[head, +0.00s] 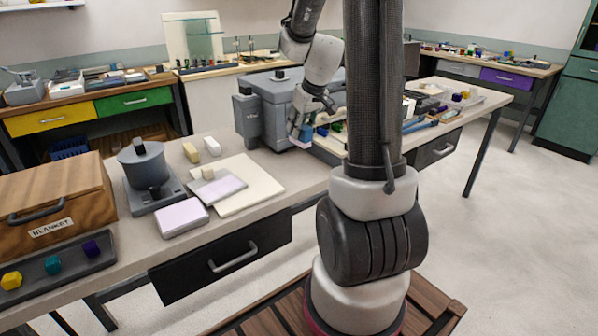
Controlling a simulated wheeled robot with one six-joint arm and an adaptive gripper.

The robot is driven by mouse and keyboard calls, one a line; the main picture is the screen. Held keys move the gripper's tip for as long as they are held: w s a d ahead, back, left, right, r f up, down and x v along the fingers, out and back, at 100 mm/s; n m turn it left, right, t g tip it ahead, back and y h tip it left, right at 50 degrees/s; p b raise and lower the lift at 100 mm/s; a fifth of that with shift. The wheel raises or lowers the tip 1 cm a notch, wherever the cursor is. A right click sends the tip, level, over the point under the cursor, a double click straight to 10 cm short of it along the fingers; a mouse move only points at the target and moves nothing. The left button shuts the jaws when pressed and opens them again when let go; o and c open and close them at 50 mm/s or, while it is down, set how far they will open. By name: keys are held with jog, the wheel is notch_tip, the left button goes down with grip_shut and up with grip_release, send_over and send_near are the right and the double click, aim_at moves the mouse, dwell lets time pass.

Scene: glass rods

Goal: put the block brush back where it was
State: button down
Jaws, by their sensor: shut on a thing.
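My gripper (301,132) points down beside the front right of the grey machine (274,103) on the middle bench. It is shut on a small pale thing with some blue at its edge (299,143), which looks like the block brush. The fingers hide much of it, and its bristles cannot be made out. I cannot tell whether it touches the bench top. My upright arm link hides part of the bench just to the right.
A cream board (262,190) with a lavender slab (220,188) lies left of the machine. A second lavender slab (182,217), a grey press (146,170), a wooden box (50,195) and a dark tray (60,280) stand farther left. Small coloured items crowd the bench's right.

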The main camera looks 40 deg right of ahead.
jog(key=shift+w+f+m, duration=0.1)
jog(key=shift+f+m, duration=0.2)
notch_tip(320, 180, down, 9)
jog(key=shift+f, duration=0.2)
jog(key=shift+f, duration=0.1)
jog(key=c, duration=1.1)
grip_release()
